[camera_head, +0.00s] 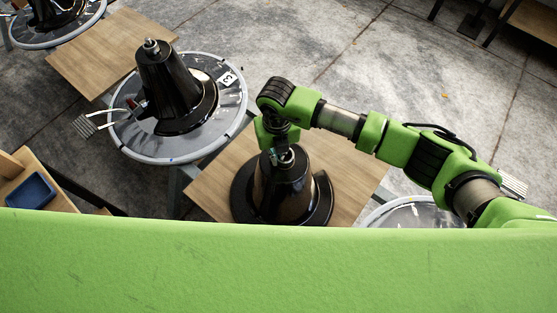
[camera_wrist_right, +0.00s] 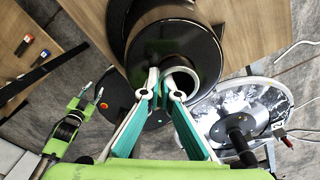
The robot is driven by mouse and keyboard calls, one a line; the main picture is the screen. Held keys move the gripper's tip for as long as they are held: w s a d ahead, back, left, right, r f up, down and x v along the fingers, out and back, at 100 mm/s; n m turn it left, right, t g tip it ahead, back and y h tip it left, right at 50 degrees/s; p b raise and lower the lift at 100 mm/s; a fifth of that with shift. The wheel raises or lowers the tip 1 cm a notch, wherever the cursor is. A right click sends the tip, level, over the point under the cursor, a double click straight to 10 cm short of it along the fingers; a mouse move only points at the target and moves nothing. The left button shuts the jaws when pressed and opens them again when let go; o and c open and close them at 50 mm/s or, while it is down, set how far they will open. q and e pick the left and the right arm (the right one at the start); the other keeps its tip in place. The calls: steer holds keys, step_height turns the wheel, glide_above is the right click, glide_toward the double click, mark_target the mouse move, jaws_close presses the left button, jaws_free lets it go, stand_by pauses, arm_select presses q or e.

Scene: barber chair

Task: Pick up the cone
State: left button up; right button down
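A black cone (camera_head: 284,190) with a wide dark base stands upright on a wooden board. My right gripper (camera_head: 281,158) is at the cone's narrow top.
A second black cone (camera_head: 166,85) stands on a round grey disc (camera_head: 225,120) at left. A third cone (camera_head: 55,12) is at the top left. A blue tray (camera_head: 31,191) lies on a wooden surface at the left edge. Bare concrete floor lies beyond my right arm.

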step_height(320, 180, up, 3)
steer(key=shift+f+p, duration=0.1)
steer(key=shift+p, duration=0.65)
steer(key=shift+a+r, duration=0.2)
steer(key=shift+r, duration=0.1)
steer(key=s+a+r, duration=0.2)
steer(key=a+r, duration=0.7)
steer(key=a, duration=0.4)
step_height(320, 180, up, 8)
steer(key=p, duration=0.4)
steer(key=shift+s+a+r, duration=0.15)
steer(key=shift+s+a, duration=0.05)
steer(key=shift+s, duration=0.05)
